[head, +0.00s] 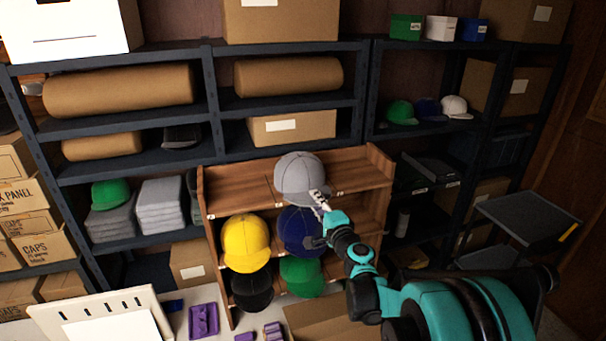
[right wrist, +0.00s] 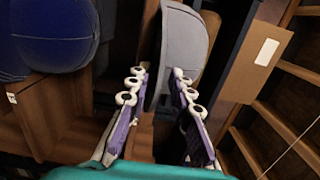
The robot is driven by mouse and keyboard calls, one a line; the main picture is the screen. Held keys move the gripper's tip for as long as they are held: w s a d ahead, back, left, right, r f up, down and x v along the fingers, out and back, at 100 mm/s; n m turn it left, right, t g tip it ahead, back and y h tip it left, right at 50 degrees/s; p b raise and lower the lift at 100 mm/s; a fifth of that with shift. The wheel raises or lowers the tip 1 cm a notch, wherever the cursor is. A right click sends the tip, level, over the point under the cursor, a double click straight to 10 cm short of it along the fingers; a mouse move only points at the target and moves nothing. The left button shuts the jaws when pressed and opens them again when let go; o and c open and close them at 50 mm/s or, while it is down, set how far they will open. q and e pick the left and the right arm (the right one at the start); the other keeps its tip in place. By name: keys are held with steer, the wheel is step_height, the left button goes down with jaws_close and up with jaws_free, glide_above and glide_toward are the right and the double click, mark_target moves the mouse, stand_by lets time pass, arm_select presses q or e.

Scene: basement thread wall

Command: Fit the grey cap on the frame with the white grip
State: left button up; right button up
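The grey cap (head: 299,174) sits in the upper part of the wooden rack (head: 382,166), with its brim toward me. My right gripper (head: 320,200) is at the lower right edge of the brim. In the right wrist view, the right gripper (right wrist: 158,84) has its fingers spread, and part of the grey cap (right wrist: 184,48) reaches between them. A gap shows beside the left finger; the right finger overlaps the cap's edge, and I cannot tell whether it touches. I cannot make out a frame with a white grip. My left gripper is not in view.
Below the grey cap are a yellow cap (head: 245,242), a blue cap (head: 299,228), a black cap (head: 251,291) and a green cap (head: 302,275). Purple pieces (head: 203,320) and a white slotted panel (head: 97,306) are at the front. Dark metal shelving (head: 215,100) stands behind.

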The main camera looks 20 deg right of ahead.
jaws_close()
steer(key=shift+r+p, duration=0.75)
steer(key=shift+r, duration=0.3)
steer(key=s+p, duration=0.2)
steer(key=s, duration=1.8)
steer(key=shift+f, duration=0.1)
